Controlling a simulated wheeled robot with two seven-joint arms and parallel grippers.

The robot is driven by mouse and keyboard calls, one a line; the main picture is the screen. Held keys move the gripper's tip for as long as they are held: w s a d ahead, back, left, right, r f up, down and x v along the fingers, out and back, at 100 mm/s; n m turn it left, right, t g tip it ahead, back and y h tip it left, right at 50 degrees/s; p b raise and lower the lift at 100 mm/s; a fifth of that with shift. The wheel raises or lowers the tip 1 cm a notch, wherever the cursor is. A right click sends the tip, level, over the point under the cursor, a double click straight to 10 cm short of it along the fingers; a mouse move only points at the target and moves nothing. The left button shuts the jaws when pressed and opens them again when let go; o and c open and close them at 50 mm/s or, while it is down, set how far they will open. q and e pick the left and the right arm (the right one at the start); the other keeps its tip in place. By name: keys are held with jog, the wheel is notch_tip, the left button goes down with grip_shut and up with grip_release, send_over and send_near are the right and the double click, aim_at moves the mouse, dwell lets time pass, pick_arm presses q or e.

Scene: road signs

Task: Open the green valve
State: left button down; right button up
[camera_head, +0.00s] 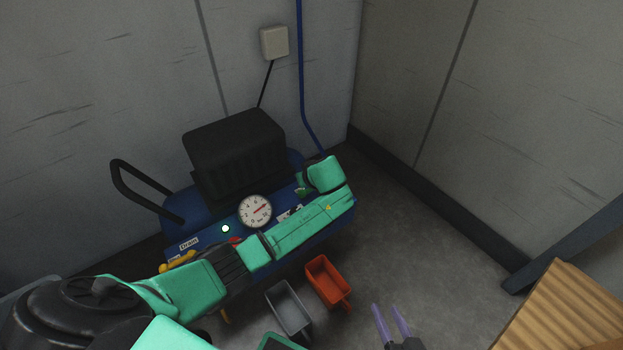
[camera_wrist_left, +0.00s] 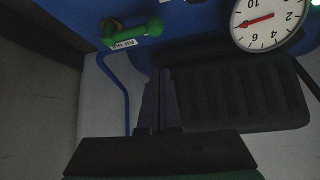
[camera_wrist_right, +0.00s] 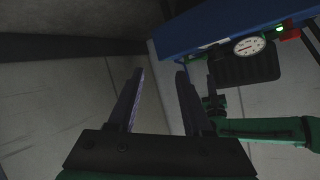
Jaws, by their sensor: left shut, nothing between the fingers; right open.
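The green valve (camera_wrist_left: 135,35) shows in the left wrist view on the blue panel, above a white "Air out" label. In the head view a small dark green piece (camera_head: 303,190) beside my left arm's end looks like part of it. My left gripper (camera_wrist_left: 160,75) is shut and empty; in the left wrist view its tips lie below the valve in the picture, apart from it. In the head view my left arm hides its fingers. My right gripper (camera_head: 390,307) is open and empty, low over the floor; its spread fingers also show in the right wrist view (camera_wrist_right: 160,73).
Grey (camera_head: 289,308) and orange (camera_head: 328,281) bins stand in front. A wooden slatted surface (camera_head: 570,310) is at right. Walls meet behind the compressor.

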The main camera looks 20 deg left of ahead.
pick_arm(q)
jog(key=shift+w+r, duration=0.15)
jog(key=shift+w, duration=0.35)
jog(key=b+x, duration=0.2)
jog(key=x, duration=0.2)
jog(key=b+x, duration=0.3)
jog(key=x, duration=0.1)
jog(key=shift+s, duration=0.25)
pick_arm(e)
notch_tip(320, 180, down, 6)
jog(key=t, duration=0.1)
pick_arm(q)
jog(key=shift+b+x, duration=0.65)
jog(key=shift+x, duration=0.3)
jog(key=s+d, duration=0.2)
jog(key=shift+d, duration=0.25)
jog(key=shift+s+d+f, duration=0.2)
jog(key=shift+s, duration=0.05)
pick_arm(e)
jog(key=w+r+t, duration=0.4)
jog(key=w+r, duration=0.4)
jog(key=r, duration=0.1)
jog(key=shift+w+d+r+y, duration=0.15)
jog(key=shift+d+r+y, duration=0.05)
jog(key=shift+r+y, duration=0.15)
pick_arm(q)
jog(key=shift+d, duration=0.1)
